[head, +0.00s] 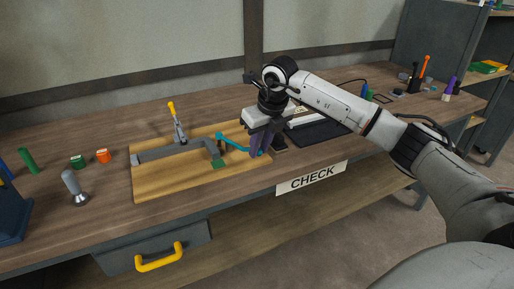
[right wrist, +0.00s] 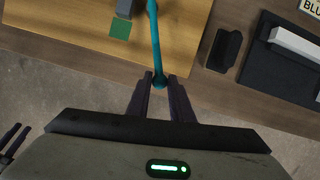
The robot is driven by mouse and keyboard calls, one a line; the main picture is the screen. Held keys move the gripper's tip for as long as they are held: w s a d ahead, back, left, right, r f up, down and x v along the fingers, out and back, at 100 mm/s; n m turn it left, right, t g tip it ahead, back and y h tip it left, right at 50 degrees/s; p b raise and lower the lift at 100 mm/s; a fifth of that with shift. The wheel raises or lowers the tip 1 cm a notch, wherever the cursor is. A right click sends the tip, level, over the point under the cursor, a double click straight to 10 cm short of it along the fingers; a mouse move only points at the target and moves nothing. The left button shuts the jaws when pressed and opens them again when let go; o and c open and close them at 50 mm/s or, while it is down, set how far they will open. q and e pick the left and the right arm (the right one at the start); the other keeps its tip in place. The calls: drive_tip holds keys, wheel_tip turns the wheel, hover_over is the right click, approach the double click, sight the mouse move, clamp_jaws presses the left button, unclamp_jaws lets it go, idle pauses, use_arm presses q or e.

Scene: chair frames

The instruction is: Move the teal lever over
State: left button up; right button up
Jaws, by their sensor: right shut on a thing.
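The teal lever (head: 234,144) is a thin bar at the right side of the grey fixture (head: 170,151) on the wooden board (head: 155,187). In the right wrist view the lever (right wrist: 154,38) runs from the top edge down to a rounded end between my fingertips. My right gripper (head: 258,152) points down at the board's right edge, and its dark fingers (right wrist: 159,84) are shut on that end. The fingers partly hide the lever's end in the head view. A green square (right wrist: 120,29) lies on the board left of the lever.
A yellow-tipped clamp handle (head: 172,107) stands up behind the fixture. A small black object (right wrist: 224,50) and a dark mat (head: 318,132) lie to the right. A CHECK label (head: 312,177) hangs on the front edge.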

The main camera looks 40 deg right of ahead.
drive_tip(key=shift+d, duration=0.1)
drive_tip(key=shift+w+d, duration=0.2)
drive_tip(key=shift+d, duration=0.9)
drive_tip(key=o, duration=0.9)
drive_tip(key=v, duration=1)
drive_tip(key=shift+b, duration=0.3)
